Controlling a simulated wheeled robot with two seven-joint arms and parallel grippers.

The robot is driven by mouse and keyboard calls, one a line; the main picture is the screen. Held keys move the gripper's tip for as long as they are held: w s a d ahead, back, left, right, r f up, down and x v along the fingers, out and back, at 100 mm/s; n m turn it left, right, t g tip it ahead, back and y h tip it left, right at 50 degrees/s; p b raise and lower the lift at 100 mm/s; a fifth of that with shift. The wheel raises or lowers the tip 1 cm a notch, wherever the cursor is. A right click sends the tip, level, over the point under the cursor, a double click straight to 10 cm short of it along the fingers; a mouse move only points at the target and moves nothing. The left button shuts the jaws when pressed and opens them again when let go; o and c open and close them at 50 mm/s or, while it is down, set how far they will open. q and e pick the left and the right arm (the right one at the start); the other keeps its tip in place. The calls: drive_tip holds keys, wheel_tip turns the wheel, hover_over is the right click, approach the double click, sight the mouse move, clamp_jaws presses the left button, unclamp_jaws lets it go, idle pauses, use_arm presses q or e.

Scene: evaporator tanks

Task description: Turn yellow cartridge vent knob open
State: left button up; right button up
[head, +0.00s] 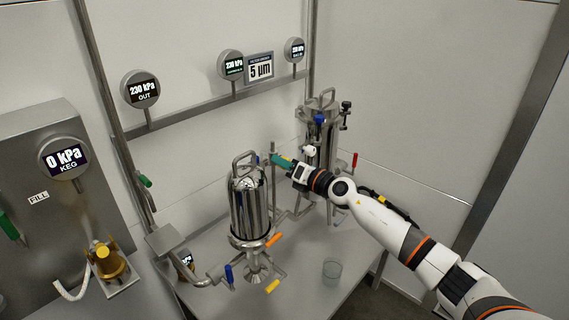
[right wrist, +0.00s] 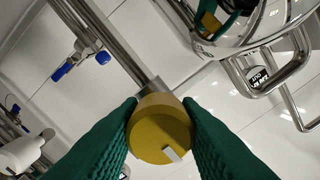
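The yellow knob (right wrist: 160,130) shows in the right wrist view, a round cap with a white mark on its face, at the end of a metal pipe. My right gripper (right wrist: 160,118) has its green fingers on both sides of the knob, and both appear to touch it. In the head view the right gripper (head: 280,160) is beside the top of the shiny cartridge housing (head: 250,208) and hides most of the knob. The housing's polished wall in the right wrist view (right wrist: 235,25) reflects the knob and green fingers. My left gripper is not in view.
A second steel housing (head: 319,135) stands just behind the right gripper. Blue, orange and yellow valve handles (head: 272,286) sit below the front housing. A glass beaker (head: 332,271) stands on the steel table. Pressure gauges (head: 140,88) line the back wall. The keg panel (head: 50,220) is at left.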

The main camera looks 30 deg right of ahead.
drive_tip(key=m+p, duration=0.2)
drive_tip(key=m, duration=0.1)
drive_tip(key=shift+r+p, duration=0.15)
drive_tip(key=shift+p, duration=0.25)
drive_tip(key=m+p, duration=0.3)
drive_tip(key=m, duration=0.2)
drive_tip(key=shift+m+p, duration=0.4)
drive_tip(key=m+p, duration=0.3)
drive_tip(key=m, duration=0.2)
drive_tip(key=shift+f+m+p, duration=0.2)
drive_tip(key=shift+m+p, duration=0.9)
drive_tip(key=shift+m, duration=1)
drive_tip(key=o, duration=1)
drive_tip(key=shift+s, duration=0.1)
